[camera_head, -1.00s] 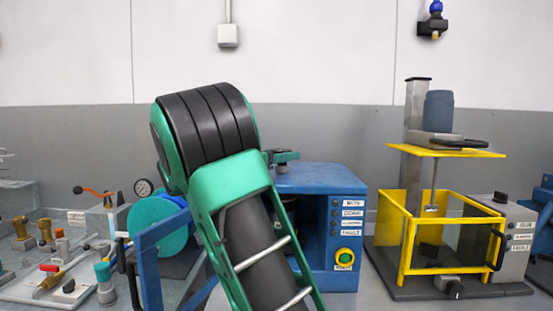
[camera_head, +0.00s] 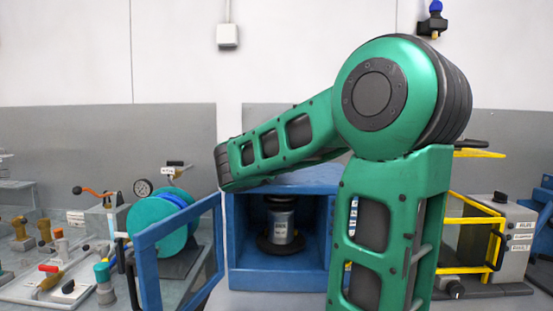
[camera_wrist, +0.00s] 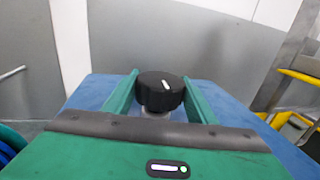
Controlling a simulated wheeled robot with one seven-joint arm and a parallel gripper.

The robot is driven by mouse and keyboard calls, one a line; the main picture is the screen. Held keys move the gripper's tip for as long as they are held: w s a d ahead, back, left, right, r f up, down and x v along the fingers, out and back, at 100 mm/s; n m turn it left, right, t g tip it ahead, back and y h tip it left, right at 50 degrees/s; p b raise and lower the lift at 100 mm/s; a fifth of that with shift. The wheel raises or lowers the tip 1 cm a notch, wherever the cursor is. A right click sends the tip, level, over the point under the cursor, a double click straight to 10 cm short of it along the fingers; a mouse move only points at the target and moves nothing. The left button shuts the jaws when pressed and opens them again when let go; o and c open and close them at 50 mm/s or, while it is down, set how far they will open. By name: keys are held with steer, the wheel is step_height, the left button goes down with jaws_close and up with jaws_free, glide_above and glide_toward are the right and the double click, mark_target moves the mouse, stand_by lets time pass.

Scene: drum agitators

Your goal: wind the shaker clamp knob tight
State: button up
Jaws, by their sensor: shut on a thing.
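The black shaker clamp knob (camera_wrist: 160,91) with a white pointer mark stands on top of the blue shaker cabinet (camera_wrist: 95,88) in the wrist view. My green gripper (camera_wrist: 162,97) is shut on the knob, with one finger on each side of it. The knob's stem shows below it. In the head view, the blue cabinet (camera_head: 232,245) has its front open, and a grey can (camera_head: 281,226) with a label stands upright inside. My arm hides the knob, my gripper and the cabinet's right part in the head view.
The cabinet's blue-framed door (camera_head: 150,268) stands open to the left. A yellow-framed machine (camera_head: 470,222) stands close on the right. A turquoise drum (camera_head: 163,220) and a bench with valves (camera_head: 50,275) are at the left.

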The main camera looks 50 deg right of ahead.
steer(key=shift+w+a+t, duration=0.1)
steer(key=shift+t, duration=0.2)
steer(key=o, duration=1.1)
steer(key=shift+c, duration=0.2)
steer(key=v, duration=1)
steer(key=shift+a, duration=0.3)
steer(key=shift+s, duration=0.25)
